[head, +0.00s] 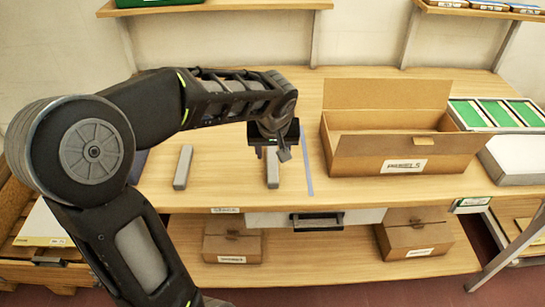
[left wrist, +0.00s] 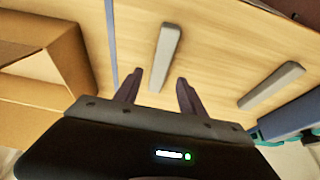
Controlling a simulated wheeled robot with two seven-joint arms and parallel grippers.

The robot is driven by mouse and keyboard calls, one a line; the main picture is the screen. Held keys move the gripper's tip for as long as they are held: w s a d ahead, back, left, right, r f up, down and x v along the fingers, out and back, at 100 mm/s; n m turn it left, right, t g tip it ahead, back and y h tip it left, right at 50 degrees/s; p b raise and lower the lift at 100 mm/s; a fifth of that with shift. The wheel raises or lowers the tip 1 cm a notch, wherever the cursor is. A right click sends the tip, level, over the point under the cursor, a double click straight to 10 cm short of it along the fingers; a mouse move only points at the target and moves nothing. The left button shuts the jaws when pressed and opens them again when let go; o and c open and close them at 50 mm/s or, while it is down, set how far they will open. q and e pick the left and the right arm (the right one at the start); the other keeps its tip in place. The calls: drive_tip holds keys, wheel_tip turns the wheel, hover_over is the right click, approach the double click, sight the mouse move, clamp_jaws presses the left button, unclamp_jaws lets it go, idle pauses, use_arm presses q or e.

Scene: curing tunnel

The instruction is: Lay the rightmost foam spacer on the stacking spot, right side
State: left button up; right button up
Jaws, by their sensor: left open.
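Two grey bar-shaped foam spacers lie apart on the wooden bench. The rightmost spacer (head: 272,172) is partly hidden in the head view by my left gripper (head: 272,150). The other spacer (head: 183,167) lies to its left. In the left wrist view my left gripper (left wrist: 159,77) is open, its fingers straddling the line of the rightmost spacer (left wrist: 168,45), whose near end shows between the fingertips. Whether they touch it I cannot tell. The other spacer (left wrist: 272,85) lies to the right there. No stacking spot is clearly recognisable. My right gripper is not in view.
A blue strip (head: 307,165) runs across the bench just right of the rightmost spacer. An open cardboard box (head: 365,159) stands beyond it. A green-panelled tray (head: 468,114) and a white box (head: 520,160) are at far right. Bare bench lies between the spacers.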

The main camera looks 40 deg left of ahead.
use_arm(q)
drive_tip(key=v, duration=0.7)
idle(0.4)
